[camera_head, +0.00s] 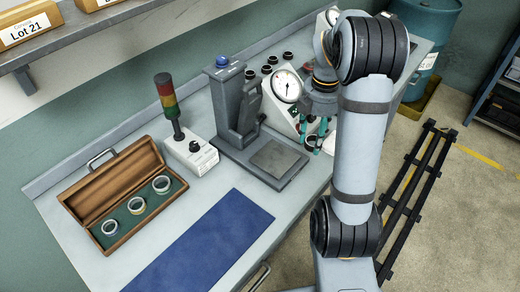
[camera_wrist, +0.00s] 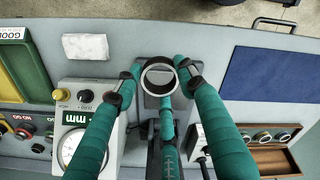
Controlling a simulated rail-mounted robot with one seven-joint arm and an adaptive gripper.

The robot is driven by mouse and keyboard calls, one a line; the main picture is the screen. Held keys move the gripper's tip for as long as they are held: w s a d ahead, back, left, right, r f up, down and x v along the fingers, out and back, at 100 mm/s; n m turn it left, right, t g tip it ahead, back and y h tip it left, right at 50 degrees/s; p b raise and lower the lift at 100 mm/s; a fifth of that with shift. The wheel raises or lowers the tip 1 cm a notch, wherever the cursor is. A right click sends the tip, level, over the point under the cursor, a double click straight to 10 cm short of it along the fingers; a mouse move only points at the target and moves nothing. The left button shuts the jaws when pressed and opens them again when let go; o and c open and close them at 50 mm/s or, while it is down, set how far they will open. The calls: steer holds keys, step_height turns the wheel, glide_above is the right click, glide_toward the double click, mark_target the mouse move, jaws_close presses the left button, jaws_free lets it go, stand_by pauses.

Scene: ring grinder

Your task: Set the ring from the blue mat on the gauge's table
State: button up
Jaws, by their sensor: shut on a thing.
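My gripper (camera_wrist: 159,78) has its teal fingers shut on a steel ring (camera_wrist: 159,64), seen nearly face-on in the wrist view. In the head view my gripper (camera_head: 313,143) is right of a grey stand (camera_head: 236,105) with a square plate (camera_head: 276,157). In the wrist view the ring overlaps this stand; its height above it is unclear. A dial gauge marked mm (camera_wrist: 85,128) is left of the ring; its dial also shows in the head view (camera_head: 287,87). Which one is the gauge's table is hard to tell. The blue mat (camera_head: 200,247) is bare.
A wooden case (camera_head: 108,197) with three rings lies open at the left. A signal-light unit (camera_head: 190,153) stands between the case and the stand. A white cloth (camera_wrist: 85,47) and yellow and green trays (camera_wrist: 20,70) are on the bench.

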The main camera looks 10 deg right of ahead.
steer(key=n+p, duration=0.1)
steer(key=p, duration=0.2)
glide_above(275, 158)
steer(key=f, duration=0.4)
steer(key=d+f, duration=0.1)
steer(key=f, duration=0.1)
steer(key=shift+s+f, duration=0.1)
steer(key=shift+s, duration=0.15)
steer(key=shift+w+a+f, duration=0.25)
steer(key=shift+a+f, duration=0.15)
steer(key=shift+a, duration=0.05)
steer(key=shift+f+p, duration=0.7)
steer(key=shift+f, duration=1.3)
steer(key=shift+f, duration=0.15)
steer(key=o, duration=1.2)
